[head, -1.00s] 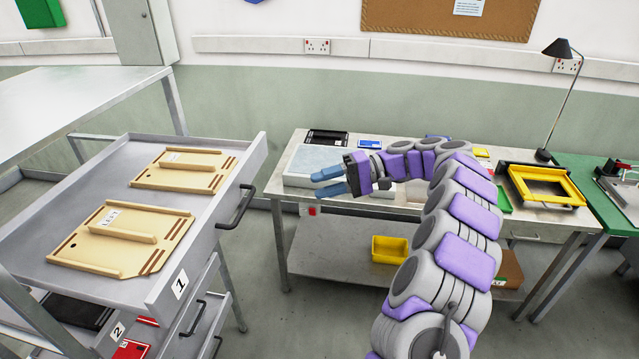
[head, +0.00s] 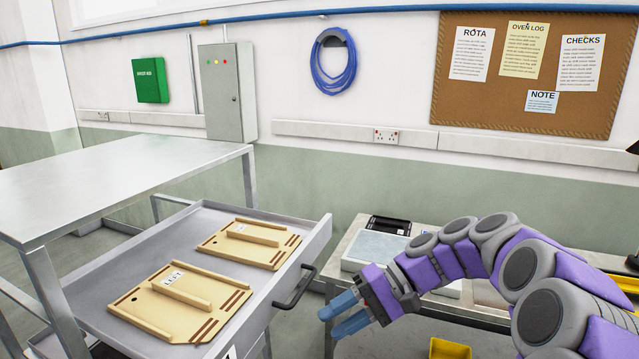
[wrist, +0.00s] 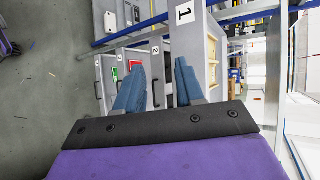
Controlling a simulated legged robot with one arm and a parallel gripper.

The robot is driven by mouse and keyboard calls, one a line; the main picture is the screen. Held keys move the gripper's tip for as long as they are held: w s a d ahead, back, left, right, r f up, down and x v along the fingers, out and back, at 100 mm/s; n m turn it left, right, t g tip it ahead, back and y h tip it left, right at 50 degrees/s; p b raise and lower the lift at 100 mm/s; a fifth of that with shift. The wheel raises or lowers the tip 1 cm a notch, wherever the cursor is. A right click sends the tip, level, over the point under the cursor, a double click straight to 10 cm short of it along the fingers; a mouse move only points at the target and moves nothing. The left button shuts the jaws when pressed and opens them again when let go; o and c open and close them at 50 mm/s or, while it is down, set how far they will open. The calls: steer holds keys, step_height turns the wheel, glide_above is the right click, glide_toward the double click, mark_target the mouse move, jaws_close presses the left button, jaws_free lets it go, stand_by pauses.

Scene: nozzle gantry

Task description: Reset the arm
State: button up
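My gripper (head: 341,313) is in the lower middle of the head view, in front of the near side of the bench and to the right of the open drawer. Its two blue fingers are apart with nothing between them. In the wrist view the fingers (wrist: 158,88) also stand apart and empty, and the drawer front marked 1 (wrist: 184,14) shows beyond them. My purple and grey arm reaches in from the right of the head view.
The open drawer (head: 318,250) holds two wooden plates, one labelled LEFT (head: 212,303) and one behind it (head: 268,258). A bench (head: 352,232) with a pale block (head: 372,247) stands behind my gripper. A yellow bin (head: 450,348) sits low. A steel table (head: 100,180) is at left.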

steer(key=s+f+h+b, duration=0.1)
steer(key=s+f+h, duration=0.25)
steer(key=s, duration=0.45)
steer(key=s+f+h+b, duration=0.1)
steer(key=s+f+h, duration=0.25)
steer(key=s, duration=0.55)
steer(key=s+d+f+h+b, duration=0.1)
steer(key=s+d+f+h, duration=0.1)
steer(key=s+d+f, duration=0.2)
steer(key=s+d+f+t+h+b, duration=0.1)
steer(key=s+d+f+h, duration=0.2)
steer(key=s+d, duration=0.3)
steer(key=shift+s+f, duration=0.85)
steer(key=shift+s, duration=0.7)
